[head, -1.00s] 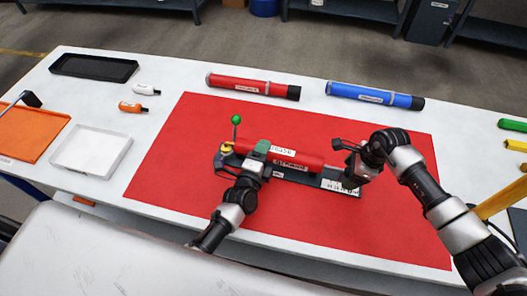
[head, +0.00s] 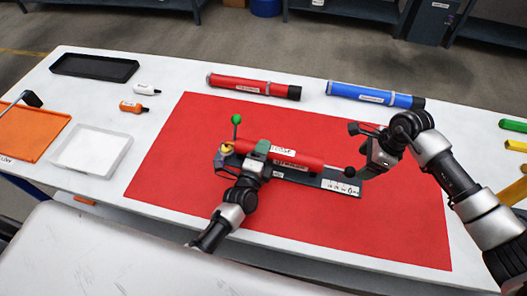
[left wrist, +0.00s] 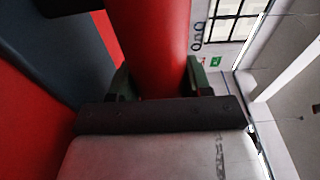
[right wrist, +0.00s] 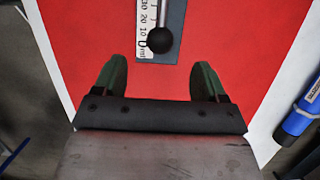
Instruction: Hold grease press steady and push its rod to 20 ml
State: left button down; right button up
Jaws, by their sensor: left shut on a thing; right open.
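The grease press is a red cylinder (head: 310,160) lying on a dark base (head: 300,180) on the red mat. A thin rod sticks out of its right end and finishes in a black ball knob (head: 350,172). In the right wrist view the knob (right wrist: 160,40) is beside the 0 ml end of the white scale (right wrist: 143,30). My left gripper (head: 254,161) is shut around the red cylinder, which also shows between its fingers in the left wrist view (left wrist: 155,50). My right gripper (head: 362,151) is open and empty, just right of the knob and apart from it; its fingers also show in the right wrist view (right wrist: 158,82).
A red tube (head: 253,87) and a blue tube (head: 375,95) lie behind the mat (head: 180,150). A green ball on a stalk (head: 236,119) stands at the press's left end. Trays and two small bottles are on the left. The mat's right part is clear.

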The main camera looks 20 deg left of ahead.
pick_arm(q)
jog(key=shift+c, duration=2)
grip_release()
jog(key=shift+a, duration=0.1)
jog(key=s, duration=0.8)
jog(key=s+a, duration=0.1)
jog(key=s, duration=0.3)
jog(key=shift+a, duration=0.1)
